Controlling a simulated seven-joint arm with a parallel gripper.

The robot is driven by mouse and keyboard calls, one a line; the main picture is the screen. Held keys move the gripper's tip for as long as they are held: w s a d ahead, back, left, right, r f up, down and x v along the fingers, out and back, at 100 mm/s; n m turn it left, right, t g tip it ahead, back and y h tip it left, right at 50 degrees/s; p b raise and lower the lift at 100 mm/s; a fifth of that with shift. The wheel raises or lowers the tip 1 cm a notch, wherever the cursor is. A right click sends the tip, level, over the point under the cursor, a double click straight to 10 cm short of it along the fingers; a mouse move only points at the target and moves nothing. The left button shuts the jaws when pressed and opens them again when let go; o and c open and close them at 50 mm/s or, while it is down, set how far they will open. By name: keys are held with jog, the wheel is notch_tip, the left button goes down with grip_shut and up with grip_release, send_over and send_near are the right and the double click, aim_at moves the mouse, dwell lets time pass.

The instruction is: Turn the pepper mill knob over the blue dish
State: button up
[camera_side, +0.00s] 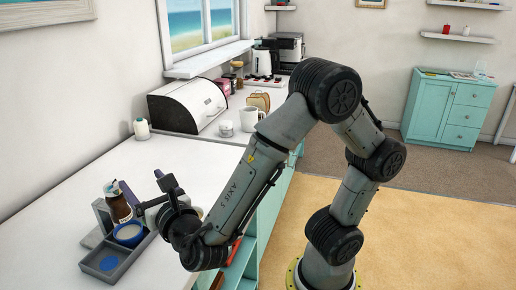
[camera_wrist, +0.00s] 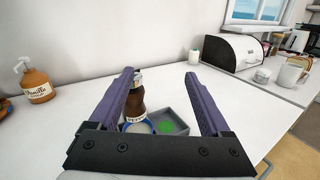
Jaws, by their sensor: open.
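A dark brown bottle-shaped container with a pale label, seemingly the pepper mill (camera_side: 118,208), stands upright at the grey tray. In the wrist view the mill (camera_wrist: 135,103) shows just right of my left finger, which hides part of it; its top looks silvery. The blue dish (camera_side: 128,241), with a pale inside, sits in front of the mill; its rim (camera_wrist: 151,124) is partly hidden in the wrist view. My gripper (camera_wrist: 159,74) is open, with two purple fingers spread wide and nothing held. In the side view my gripper (camera_side: 141,183) is beside the mill's top; contact is unclear.
The grey tray (camera_side: 122,268) has a blue disc (camera_side: 108,263) in its front compartment. A green disc (camera_wrist: 167,128) shows in the wrist view. An orange pump bottle (camera_wrist: 36,82) stands left. A white jar (camera_side: 141,129), bread box (camera_side: 187,105) and mug (camera_side: 249,118) stand further back. The counter between is clear.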

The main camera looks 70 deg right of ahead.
jog(key=s+d+r+m+g+h, duration=0.25)
jog(key=d+m+g, duration=0.2)
jog(key=d, duration=0.25)
jog(key=s+d+r+m+g+h, duration=0.25)
jog(key=s+d+m, duration=0.2)
jog(key=d, duration=0.35)
jog(key=s+d+f+m+g+y, duration=0.2)
jog(key=s+m, duration=0.3)
jog(key=s+d+f+m+g+y, duration=0.1)
jog(key=s+d+m+g+y, duration=0.1)
jog(key=s+m, duration=0.3)
jog(key=shift+s+f+g+y, duration=0.4)
jog(key=shift+s+g+y, duration=0.15)
jog(key=shift+g, duration=0.25)
